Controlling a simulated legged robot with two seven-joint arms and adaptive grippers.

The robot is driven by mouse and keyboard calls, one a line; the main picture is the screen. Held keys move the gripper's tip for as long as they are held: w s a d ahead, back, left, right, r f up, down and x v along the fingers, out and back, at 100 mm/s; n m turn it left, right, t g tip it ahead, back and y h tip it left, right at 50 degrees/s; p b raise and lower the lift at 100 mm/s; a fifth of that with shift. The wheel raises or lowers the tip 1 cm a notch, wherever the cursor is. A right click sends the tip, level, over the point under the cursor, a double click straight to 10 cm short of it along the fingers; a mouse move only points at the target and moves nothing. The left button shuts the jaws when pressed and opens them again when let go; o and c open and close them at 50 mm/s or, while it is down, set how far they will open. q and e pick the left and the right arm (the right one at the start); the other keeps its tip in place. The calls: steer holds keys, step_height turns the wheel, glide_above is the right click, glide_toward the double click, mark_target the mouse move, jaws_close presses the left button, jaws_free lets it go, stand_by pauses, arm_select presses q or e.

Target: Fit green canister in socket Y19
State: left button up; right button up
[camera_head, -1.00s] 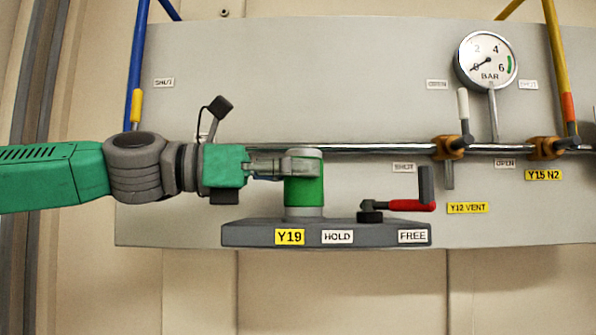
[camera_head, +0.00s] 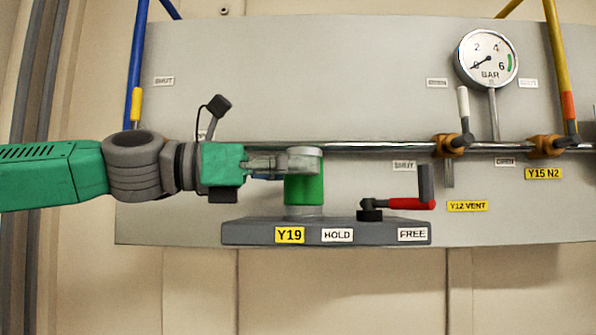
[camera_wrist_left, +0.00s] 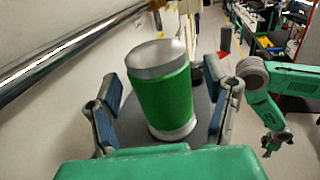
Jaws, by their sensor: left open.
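The green canister (camera_head: 304,190), with grey ends, stands upright on the grey Y19 base (camera_head: 270,233), at its left part above the yellow Y19 label (camera_head: 289,236). My left gripper (camera_head: 290,165) is level with the canister's upper part. In the left wrist view the canister (camera_wrist_left: 163,92) stands between the two fingers of my left gripper (camera_wrist_left: 165,108). The fingers are open, with gaps on both sides. The canister's lower end meets the base, but how deep it sits is hidden. My right gripper (camera_wrist_left: 277,143) shows small at the right of the left wrist view; its jaw state is unclear.
A red-handled lever (camera_head: 405,204) stands on the base's right part, its red arm pointing right towards the FREE label (camera_head: 413,235). A steel pipe (camera_head: 375,147) runs behind the canister, with valves and a pressure gauge (camera_head: 487,61) at right.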

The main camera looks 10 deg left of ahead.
arm_select(q)
steer(key=v, duration=1.2)
steer(key=shift+d, duration=0.15)
